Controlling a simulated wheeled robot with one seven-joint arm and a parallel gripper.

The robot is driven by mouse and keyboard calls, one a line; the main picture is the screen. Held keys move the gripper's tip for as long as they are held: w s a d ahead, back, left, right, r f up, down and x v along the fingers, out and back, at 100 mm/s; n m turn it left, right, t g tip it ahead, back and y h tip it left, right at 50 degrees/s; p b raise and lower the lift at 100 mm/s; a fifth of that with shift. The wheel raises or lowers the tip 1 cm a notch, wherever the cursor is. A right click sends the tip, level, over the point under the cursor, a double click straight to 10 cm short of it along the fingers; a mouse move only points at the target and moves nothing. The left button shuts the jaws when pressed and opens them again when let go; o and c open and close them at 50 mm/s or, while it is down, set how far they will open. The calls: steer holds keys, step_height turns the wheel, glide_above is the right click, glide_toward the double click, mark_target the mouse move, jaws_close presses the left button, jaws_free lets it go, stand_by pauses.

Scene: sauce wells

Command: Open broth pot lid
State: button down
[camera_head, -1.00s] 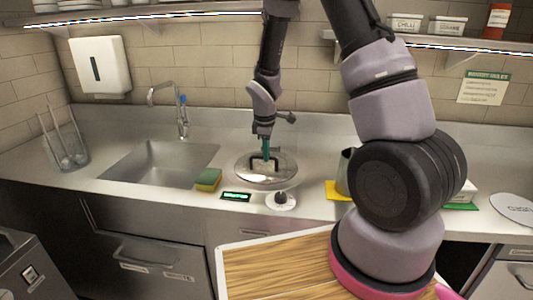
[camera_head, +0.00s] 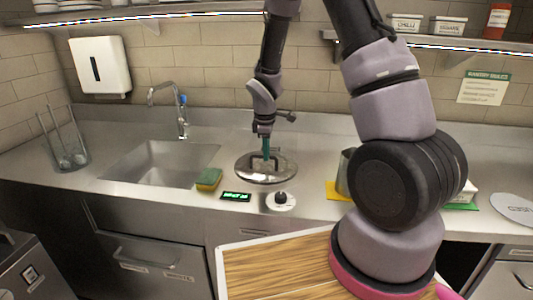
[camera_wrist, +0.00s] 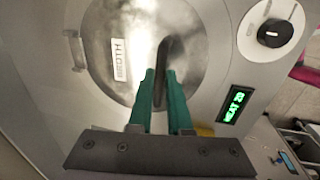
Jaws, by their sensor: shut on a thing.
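The round steel broth pot lid (camera_head: 281,172) sits over the well in the counter, right of the sink. In the wrist view the lid (camera_wrist: 100,72) carries a white BROTH label (camera_wrist: 119,60). My gripper (camera_head: 266,157) points down at the middle of the lid. In the wrist view its green fingers (camera_wrist: 160,75) are close together, shut on the dark lid handle (camera_wrist: 163,47), which is partly hidden by them. Pale haze lies over the lid. I cannot tell whether the lid is raised off the rim.
A heat display (camera_head: 236,196) and knob (camera_head: 281,201) lie in front of the well. A sponge (camera_head: 208,179) is to the left, beside the sink (camera_head: 165,165). A metal container (camera_head: 344,172) stands to the right, partly behind my arm. The counter behind the lid is clear.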

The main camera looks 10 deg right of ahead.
steer(key=shift+w+d+r+g, duration=0.15)
steer(key=shift+w+r, duration=0.1)
steer(key=shift+r, duration=0.2)
steer(key=shift+w+d+r+g, duration=0.1)
steer(key=shift+w+r+g, duration=0.1)
steer(key=shift+r, duration=0.2)
steer(key=w+d+r+g+y, duration=0.2)
steer(key=w+d+r+g, duration=0.15)
steer(key=w+r, duration=0.55)
steer(key=w+d+f, duration=0.1)
steer(key=w+d, duration=0.2)
steer(key=w, duration=0.5)
steer(key=w+d, duration=0.4)
steer(key=w, duration=0.4)
steer(key=shift+f, duration=0.4)
steer(key=shift+d, duration=0.1)
steer(key=c, duration=0.8)
jaws_free()
steer(key=shift+w+f, duration=0.25)
steer(key=shift+c, duration=0.2)
steer(key=shift+r, duration=0.1)
steer(key=shift+r, duration=0.2)
